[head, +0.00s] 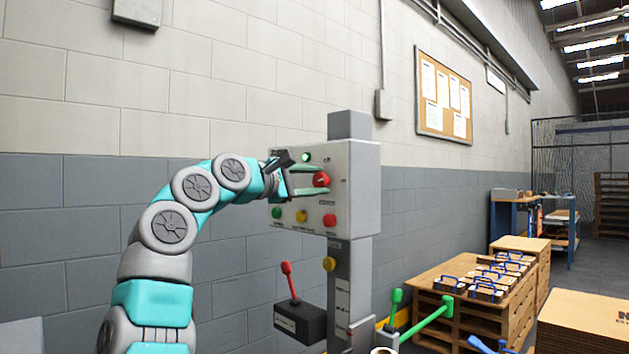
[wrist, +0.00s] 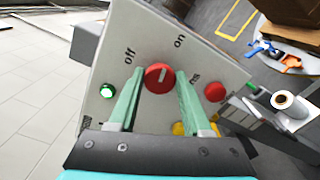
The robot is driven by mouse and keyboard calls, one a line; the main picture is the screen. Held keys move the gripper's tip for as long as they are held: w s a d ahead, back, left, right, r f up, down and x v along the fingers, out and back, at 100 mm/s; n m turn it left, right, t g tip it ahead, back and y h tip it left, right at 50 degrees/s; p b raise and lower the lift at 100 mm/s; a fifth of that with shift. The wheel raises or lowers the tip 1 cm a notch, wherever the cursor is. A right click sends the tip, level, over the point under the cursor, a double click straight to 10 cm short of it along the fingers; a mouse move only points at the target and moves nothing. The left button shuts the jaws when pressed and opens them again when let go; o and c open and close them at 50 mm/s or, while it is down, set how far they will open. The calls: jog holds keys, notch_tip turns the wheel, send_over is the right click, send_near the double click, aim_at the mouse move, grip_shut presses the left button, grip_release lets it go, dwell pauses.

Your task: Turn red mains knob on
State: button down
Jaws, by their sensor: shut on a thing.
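The red mains knob (head: 321,180) is on the front of a light grey control box (head: 355,190). In the wrist view the knob (wrist: 158,78) shows between the two green fingers of my gripper (wrist: 155,98), which is shut on it from both sides. A short white mark on the knob's face points roughly upward in that view, between the printed words "off" and "on"; its exact setting is hard to tell. My gripper (head: 308,180) reaches the box from the left in the head view.
A green lamp (head: 306,157) glows above the knob. Green, yellow and red buttons sit below it. A red-handled lever (head: 290,284) and a green-handled lever (head: 430,318) stand lower down. Pallets with blue-handled blocks (head: 490,285) are at right.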

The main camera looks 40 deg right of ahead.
jog(key=shift+m, duration=1.2)
jog(key=shift+c, duration=1.7)
grip_release()
jog(key=a, duration=0.7)
jog(key=shift+s+a+b, duration=0.3)
jog(key=shift+a+b, duration=0.05)
